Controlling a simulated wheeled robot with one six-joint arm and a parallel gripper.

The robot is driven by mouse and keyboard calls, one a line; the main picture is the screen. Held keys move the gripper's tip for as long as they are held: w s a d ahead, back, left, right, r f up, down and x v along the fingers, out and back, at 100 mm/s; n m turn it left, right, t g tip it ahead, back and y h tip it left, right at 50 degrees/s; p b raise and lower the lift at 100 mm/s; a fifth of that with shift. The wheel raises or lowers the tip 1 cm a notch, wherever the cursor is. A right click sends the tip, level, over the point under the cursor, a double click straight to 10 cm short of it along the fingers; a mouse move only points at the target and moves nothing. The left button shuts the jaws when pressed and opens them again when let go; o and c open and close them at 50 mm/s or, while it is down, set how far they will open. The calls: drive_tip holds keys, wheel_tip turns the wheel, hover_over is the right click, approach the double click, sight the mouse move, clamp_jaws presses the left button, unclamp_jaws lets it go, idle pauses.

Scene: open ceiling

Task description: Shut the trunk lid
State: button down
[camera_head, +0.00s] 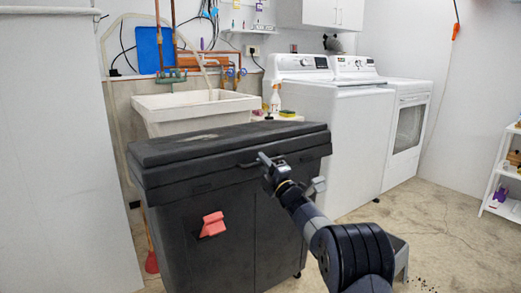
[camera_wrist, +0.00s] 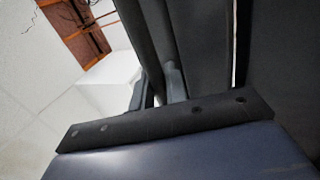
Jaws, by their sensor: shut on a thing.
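The dark grey trunk (camera_head: 205,240) stands in the middle of the head view. Its thick lid (camera_head: 210,147) lies over the box, looking level or nearly so; I cannot tell whether a small gap is left under it. A thin bar handle (camera_head: 246,166) sticks out from the lid's front edge. My gripper (camera_head: 264,160) is at the right part of this handle and is shut on it. In the wrist view my gripper (camera_wrist: 160,90) shows its fingers close together against dark grey panels, and the contact itself is mostly hidden.
A red-pink clip or cloth (camera_head: 212,224) is on the trunk's front. A white sink (camera_head: 190,103) stands behind, and white washing machines (camera_head: 335,130) stand to the right. A white shelf (camera_head: 505,180) is at the far right. Floor (camera_head: 440,235) is free on the right.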

wheel_tip(320, 180, down, 8)
drive_tip(key=t, duration=0.1)
drive_tip(key=shift+t+y, duration=0.3)
drive_tip(key=shift+y, duration=0.1)
drive_tip(key=shift+a, duration=0.1)
drive_tip(key=c, duration=1.5)
unclamp_jaws()
drive_tip(key=shift+s, duration=0.1)
drive_tip(key=shift+o, duration=0.2)
drive_tip(key=p+v, duration=0.2)
drive_tip(key=v, duration=0.8)
drive_tip(key=shift+s+d, duration=0.3)
drive_tip(key=shift+s, duration=0.05)
drive_tip(key=shift+w, duration=0.1)
